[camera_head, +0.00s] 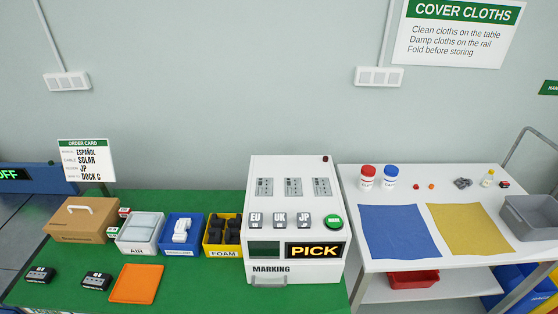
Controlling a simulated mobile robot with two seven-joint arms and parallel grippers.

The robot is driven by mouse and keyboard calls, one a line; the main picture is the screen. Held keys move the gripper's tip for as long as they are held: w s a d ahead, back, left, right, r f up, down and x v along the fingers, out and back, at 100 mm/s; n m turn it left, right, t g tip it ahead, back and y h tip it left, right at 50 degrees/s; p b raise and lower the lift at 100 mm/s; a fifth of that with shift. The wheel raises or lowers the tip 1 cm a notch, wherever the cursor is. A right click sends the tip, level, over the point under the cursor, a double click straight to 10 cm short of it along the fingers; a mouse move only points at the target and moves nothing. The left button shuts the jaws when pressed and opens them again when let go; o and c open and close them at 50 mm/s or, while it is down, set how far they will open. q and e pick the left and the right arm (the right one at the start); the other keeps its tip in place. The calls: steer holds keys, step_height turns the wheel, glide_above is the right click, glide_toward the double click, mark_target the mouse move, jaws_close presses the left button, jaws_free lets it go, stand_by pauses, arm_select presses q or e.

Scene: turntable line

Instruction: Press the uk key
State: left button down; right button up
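The uk key (279,220) is the middle one of three grey keys on the sloped front of the white marking machine (292,174). The eu key (255,220) is to its left and the jp key (304,220) to its right. A green round button (334,222) sits right of the keys. Below, a lit display (315,251) reads PICK beside a dark window (264,249). Neither of my grippers shows in the head view.
On the green table (200,295) left of the machine are a brown case (82,220), white, blue and yellow bins (226,253), an orange tray (136,284) and two black blocks. The white table (405,264) at right holds blue and yellow cloths, jars and small items.

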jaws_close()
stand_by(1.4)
